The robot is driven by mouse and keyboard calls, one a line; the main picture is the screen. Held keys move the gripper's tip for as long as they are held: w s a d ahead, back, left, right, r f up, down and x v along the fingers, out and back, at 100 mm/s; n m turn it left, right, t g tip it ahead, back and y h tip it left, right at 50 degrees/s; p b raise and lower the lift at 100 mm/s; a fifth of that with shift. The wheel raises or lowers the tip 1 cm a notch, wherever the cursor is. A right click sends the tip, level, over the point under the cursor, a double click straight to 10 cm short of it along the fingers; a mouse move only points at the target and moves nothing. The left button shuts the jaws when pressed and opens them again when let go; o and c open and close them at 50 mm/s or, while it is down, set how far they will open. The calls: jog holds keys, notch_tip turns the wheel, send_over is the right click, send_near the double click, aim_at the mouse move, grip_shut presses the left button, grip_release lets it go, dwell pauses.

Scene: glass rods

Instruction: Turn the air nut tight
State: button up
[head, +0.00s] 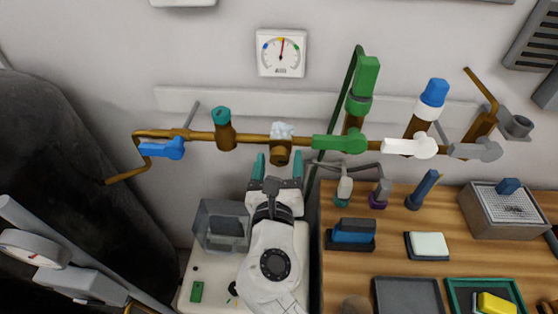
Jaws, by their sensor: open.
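A brass pipe (200,135) runs along the wall with several fittings. A brass fitting with a round end (280,154) sits at its middle, with a pale blue-white knobbed piece (282,130) on top. No label shows which fitting is the air nut. My gripper (279,167) is open, with its teal fingers pointing up at the wall. In the picture its fingers lie left and right of the brass fitting's lower end. Whether they touch it, or how far in front they are, I cannot tell.
A green valve (340,143) with a green hose, a white valve (411,147), a grey valve (475,151) and a blue lever (163,149) are on the pipe. A wooden bench (395,222) at right holds trays and tools. A gauge (281,53) hangs above.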

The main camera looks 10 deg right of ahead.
jog(key=shift+c, duration=0.3)
jog(key=c, duration=1)
jog(key=m+b, duration=0.1)
jog(key=m, duration=0.5)
jog(key=shift+a+f, duration=0.1)
jog(key=m+b, duration=0.2)
jog(key=m, duration=0.3)
jog(key=shift+m, duration=0.4)
jog(key=o, duration=1.1)
jog(key=shift+c, duration=0.2)
